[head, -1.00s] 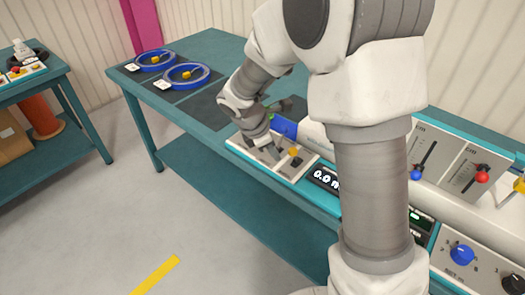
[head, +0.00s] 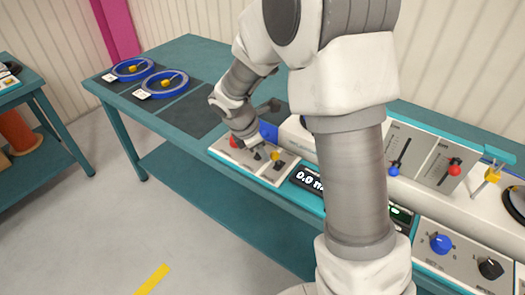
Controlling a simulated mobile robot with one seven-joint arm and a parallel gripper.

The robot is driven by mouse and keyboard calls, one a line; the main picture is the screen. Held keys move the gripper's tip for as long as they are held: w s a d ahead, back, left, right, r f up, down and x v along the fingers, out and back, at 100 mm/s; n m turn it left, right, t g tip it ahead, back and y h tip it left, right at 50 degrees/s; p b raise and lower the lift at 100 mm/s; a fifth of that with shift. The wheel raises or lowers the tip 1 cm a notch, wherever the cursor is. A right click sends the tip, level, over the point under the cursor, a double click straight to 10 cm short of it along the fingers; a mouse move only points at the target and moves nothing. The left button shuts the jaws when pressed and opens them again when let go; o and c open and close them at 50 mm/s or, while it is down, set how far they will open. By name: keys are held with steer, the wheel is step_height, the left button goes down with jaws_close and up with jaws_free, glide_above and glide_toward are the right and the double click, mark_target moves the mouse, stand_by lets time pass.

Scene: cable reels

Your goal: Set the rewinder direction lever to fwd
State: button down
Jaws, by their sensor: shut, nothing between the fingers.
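A small light control panel (head: 282,171) sits at the front edge of the teal bench. It carries a red knob (head: 233,141), a dark lever or knob (head: 260,153) and a yellow-tipped lever (head: 276,156). My gripper (head: 256,148) is low over this panel, shut and empty, close to the dark piece; I cannot tell whether it touches. Its fingers are small and partly lost against the panel. I cannot read the panel's labels, so which control is the direction lever, and its setting, is unclear.
A black display (head: 308,180) stands right of the panel. Sliders with blue (head: 394,171) and red (head: 454,171) knobs are further right, with a blue dial (head: 441,243) below. Blue reels (head: 165,84) lie at the bench's far left. My arm hides the middle.

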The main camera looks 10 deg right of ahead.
steer(key=shift+w+d+r+g+y+p, duration=0.3)
steer(key=shift+r+g+p, duration=0.1)
steer(key=shift+p, duration=1.4)
steer(key=w+d+g+y+p, duration=0.1)
steer(key=y+p, duration=0.1)
steer(key=p, duration=0.3)
steer(key=w+d+r+g+y+p, duration=0.1)
steer(key=w+d+g+p, duration=0.1)
steer(key=p, duration=0.3)
steer(key=shift+y+p, duration=0.35)
steer(key=shift+y, duration=0.05)
steer(key=shift+r+p, duration=0.45)
steer(key=shift+r, duration=0.35)
